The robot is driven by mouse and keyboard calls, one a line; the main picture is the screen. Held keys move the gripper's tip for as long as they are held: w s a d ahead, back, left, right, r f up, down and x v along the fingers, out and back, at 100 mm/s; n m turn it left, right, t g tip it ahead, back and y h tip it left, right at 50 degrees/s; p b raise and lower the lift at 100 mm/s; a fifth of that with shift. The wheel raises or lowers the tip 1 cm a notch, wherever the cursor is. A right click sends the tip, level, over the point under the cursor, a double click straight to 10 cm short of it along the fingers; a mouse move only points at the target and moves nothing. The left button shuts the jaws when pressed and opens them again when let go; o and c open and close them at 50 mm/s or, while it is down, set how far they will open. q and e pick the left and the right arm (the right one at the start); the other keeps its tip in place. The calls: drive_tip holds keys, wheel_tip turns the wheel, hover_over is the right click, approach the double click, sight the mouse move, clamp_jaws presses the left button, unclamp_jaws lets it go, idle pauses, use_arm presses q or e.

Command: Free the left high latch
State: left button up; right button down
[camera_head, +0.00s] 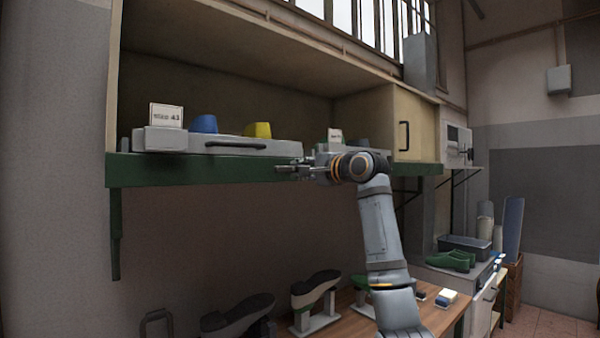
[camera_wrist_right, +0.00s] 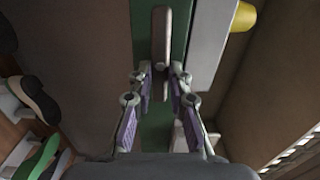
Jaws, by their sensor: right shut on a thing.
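The latch (camera_wrist_right: 160,42) is a slim grey metal bar on the green shelf edge (camera_wrist_right: 178,45). In the wrist view it runs up the picture from between my fingers. My right gripper (camera_wrist_right: 160,80) is shut on the latch, one finger on each side. In the head view my right gripper (camera_head: 290,168) is at the front of the high green shelf (camera_head: 215,172), at the right end of a grey drawer (camera_head: 170,140). There the gripper hides most of the latch. My left gripper is not in view.
The drawer has a dark handle (camera_head: 236,145), with a white card (camera_head: 166,115), a blue piece (camera_head: 204,123) and a yellow piece (camera_head: 257,129) showing above it. A beige cabinet (camera_head: 414,120) stands to the right. Below is a wooden bench with shoes (camera_head: 316,283).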

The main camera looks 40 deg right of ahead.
drive_tip(key=shift+f, duration=0.1)
idle(0.5)
drive_tip(key=c, duration=1.3)
unclamp_jaws()
drive_tip(key=shift+o, duration=0.2)
drive_tip(key=s, duration=1.2)
drive_tip(key=shift+d, duration=0.45)
